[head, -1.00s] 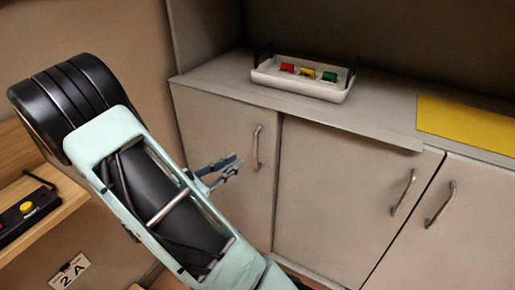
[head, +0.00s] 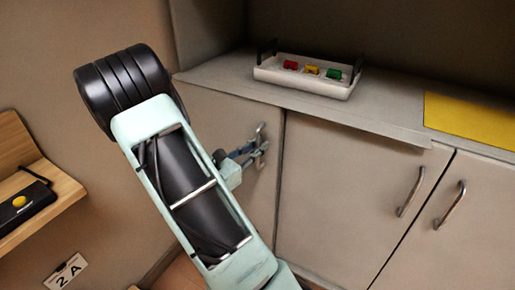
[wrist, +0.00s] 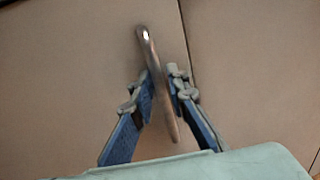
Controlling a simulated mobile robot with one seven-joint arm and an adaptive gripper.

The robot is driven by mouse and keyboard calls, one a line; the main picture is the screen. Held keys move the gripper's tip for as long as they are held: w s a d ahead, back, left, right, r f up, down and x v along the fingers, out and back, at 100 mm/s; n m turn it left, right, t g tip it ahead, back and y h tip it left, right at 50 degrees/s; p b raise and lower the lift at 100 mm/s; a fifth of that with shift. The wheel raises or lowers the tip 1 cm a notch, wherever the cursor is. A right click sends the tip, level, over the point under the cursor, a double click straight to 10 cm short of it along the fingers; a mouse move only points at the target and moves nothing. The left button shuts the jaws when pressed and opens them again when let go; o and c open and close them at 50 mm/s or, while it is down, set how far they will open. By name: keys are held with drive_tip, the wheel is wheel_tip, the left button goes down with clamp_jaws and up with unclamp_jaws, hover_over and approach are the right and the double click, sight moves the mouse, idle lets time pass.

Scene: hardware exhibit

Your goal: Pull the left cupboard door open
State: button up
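The left cupboard door (head: 258,200) is beige and stands closed, flush with the door beside it. Its vertical metal bar handle (head: 262,130) is near the door's right edge, partly hidden by my fingers in the head view. My gripper (head: 256,153) is at this handle. In the wrist view, the handle (wrist: 153,62) runs between the two blue-padded fingers of my gripper (wrist: 160,90). The fingers are apart, one on each side of the bar. A small gap seems to show beside the bar, so they do not look clamped on it.
A white tray (head: 305,89) with red, yellow and green pieces stands on the grey counter (head: 225,73) above. Two more handled doors (head: 335,190) are to the right. A wooden shelf (head: 55,190) with a black box and yellow button (head: 19,202) is at left.

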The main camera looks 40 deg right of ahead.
drive_tip(key=shift+c, duration=0.3)
clamp_jaws()
drive_tip(key=shift+s, duration=0.1)
